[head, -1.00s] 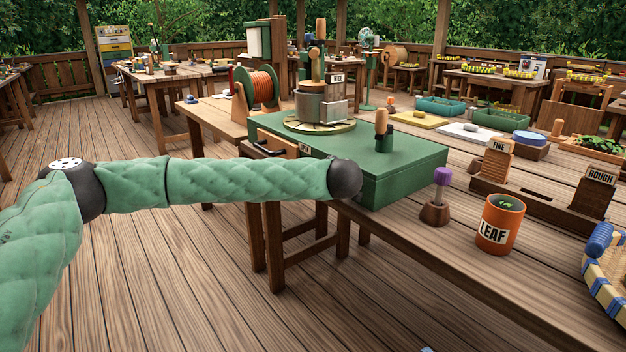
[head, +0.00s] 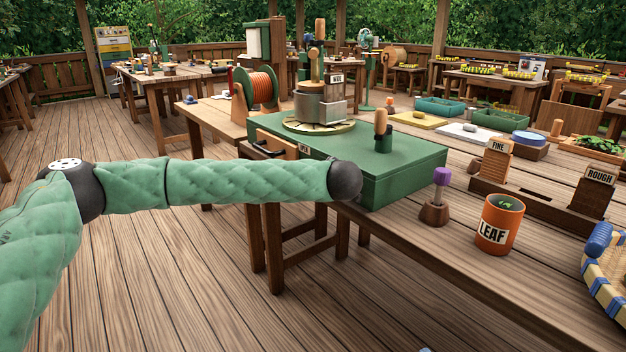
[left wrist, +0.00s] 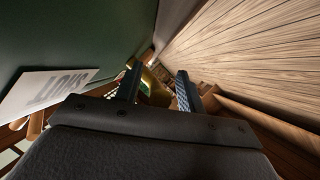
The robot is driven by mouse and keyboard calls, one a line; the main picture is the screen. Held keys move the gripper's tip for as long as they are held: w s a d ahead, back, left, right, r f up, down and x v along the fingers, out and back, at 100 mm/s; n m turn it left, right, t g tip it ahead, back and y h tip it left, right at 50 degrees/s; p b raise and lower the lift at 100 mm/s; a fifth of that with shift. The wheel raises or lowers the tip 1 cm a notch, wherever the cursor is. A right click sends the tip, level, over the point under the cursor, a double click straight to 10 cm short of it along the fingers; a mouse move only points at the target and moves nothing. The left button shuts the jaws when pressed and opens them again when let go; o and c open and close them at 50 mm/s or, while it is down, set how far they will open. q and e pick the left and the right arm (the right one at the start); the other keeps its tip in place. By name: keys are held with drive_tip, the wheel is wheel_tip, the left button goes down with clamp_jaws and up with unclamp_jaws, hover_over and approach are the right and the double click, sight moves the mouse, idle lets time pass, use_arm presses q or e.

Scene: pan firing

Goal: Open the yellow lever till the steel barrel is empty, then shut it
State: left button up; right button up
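The steel barrel (head: 312,108) stands on a pale round plate (head: 340,127) on top of the green box (head: 400,160). Its inside cannot be seen. My left arm comes in from the left in the head view and ends in front of the box; its gripper is hidden there. In the left wrist view my left gripper (left wrist: 157,90) has its two fingers apart. A small yellowish piece (left wrist: 149,84) shows between them; I cannot tell whether it is the yellow lever or whether they touch it. An upside-down white label (left wrist: 45,92) is on the green wall at left. My right gripper is not in view.
A drawer front (head: 277,144) with a dark handle is in the box's left side. A purple-topped tool (head: 441,177), an orange LEAF cup (head: 500,224) and the FINE and ROUGH blocks stand on the bench at right. Floor is clear in front.

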use_arm(q)
drive_tip(key=v, duration=0.7)
drive_tip(key=shift+s, duration=0.3)
drive_tip(key=shift+d, duration=0.1)
